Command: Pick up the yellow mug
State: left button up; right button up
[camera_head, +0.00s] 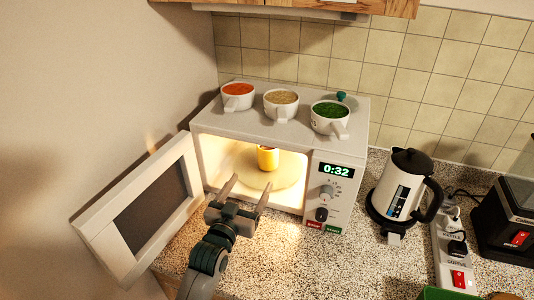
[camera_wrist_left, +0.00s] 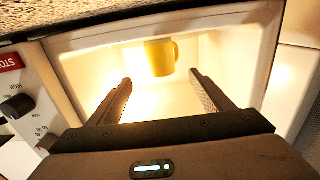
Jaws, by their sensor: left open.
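The yellow mug (camera_head: 268,158) stands on the round turntable (camera_head: 289,180) inside the lit, open microwave (camera_head: 309,154). My left gripper (camera_head: 249,190) is open and empty at the mouth of the microwave, with its fingers pointing in towards the mug and short of it. In the left wrist view the mug (camera_wrist_left: 160,58) appears beyond the fingertips, roughly between them, with its handle on the right side. My open left gripper also shows there (camera_wrist_left: 160,85). My right gripper is not in view.
The microwave door (camera_head: 150,200) is swung open to the left. Several white cups with colored contents, one holding green (camera_head: 331,111), stand on top of the microwave. A kettle (camera_head: 404,185) and a power strip (camera_head: 452,250) are to the right. Speckled counter (camera_head: 280,262) lies bare in front.

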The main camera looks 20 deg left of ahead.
aim_at(265, 159)
pick_arm(q)
jog(key=w+p, duration=0.1)
jog(key=w, duration=0.3)
jog(key=w+p, duration=0.1)
jog(key=w, duration=0.3)
jog(key=shift+w+d+r, duration=0.1)
jog(key=shift+w+d, duration=0.1)
jog(key=shift+w, duration=0.7)
jog(key=shift+w, duration=0.1)
jog(key=shift+w+d+p, duration=0.15)
jog(key=shift+w+p, duration=0.7)
jog(key=shift+w, duration=1.6)
jog(key=shift+c, duration=0.6)
